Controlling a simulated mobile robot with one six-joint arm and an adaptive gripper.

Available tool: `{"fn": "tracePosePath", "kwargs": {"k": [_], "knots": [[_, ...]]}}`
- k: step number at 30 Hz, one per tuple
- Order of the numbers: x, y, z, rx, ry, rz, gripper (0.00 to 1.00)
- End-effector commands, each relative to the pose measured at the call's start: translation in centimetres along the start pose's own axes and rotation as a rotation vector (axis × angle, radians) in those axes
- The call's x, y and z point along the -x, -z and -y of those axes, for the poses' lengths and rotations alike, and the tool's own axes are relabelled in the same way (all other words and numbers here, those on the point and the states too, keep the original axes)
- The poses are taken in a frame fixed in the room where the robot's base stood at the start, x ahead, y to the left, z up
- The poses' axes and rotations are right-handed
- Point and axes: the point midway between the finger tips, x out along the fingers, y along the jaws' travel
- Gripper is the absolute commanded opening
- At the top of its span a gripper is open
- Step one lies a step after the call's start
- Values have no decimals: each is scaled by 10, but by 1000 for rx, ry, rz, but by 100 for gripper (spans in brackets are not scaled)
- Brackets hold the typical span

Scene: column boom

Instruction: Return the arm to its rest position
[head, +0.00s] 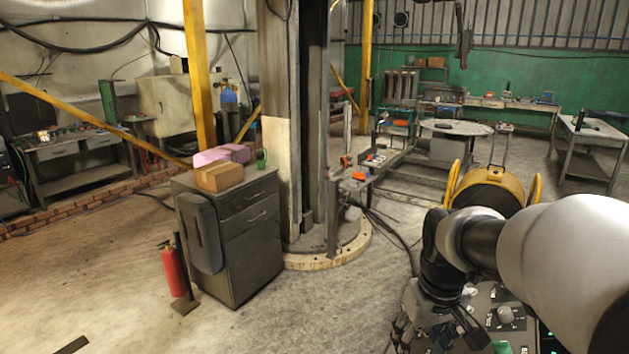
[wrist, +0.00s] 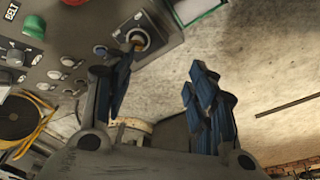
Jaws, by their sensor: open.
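My gripper (head: 437,332) hangs at the lower right of the head view, at the end of my bent arm. It is in front of the left part of a grey control panel (head: 507,318). In the wrist view my gripper (wrist: 162,82) has its two dark fingers spread apart with nothing between them. The panel (wrist: 75,45) fills the upper left there, with a green button (wrist: 34,27), a red button and several small knobs. A round switch (wrist: 138,40) lies just past the left fingertip; I cannot tell whether they touch.
A yellow cable reel (head: 490,190) stands beyond my arm. A grey drawer cabinet (head: 235,235) with boxes on top stands left of the column (head: 308,120). A red fire extinguisher (head: 173,270) is beside it. The floor (head: 330,310) between cabinet and panel is open.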

Motion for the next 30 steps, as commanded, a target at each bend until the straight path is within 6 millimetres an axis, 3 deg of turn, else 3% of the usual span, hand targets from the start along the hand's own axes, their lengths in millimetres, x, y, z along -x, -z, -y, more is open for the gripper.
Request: {"fn": "tracePosePath", "kwargs": {"k": [6, 12, 15, 19, 25, 30], "knots": [[38, -71, 38, -51, -13, -112, 52], [42, -135, 63, -100, -10, -203, 52], [38, -157, 71, -118, -6, -234, 52], [34, -174, 76, -133, -2, -258, 52], [32, -179, 78, -140, 0, -265, 52], [32, -179, 78, -139, 0, -264, 42]]}}
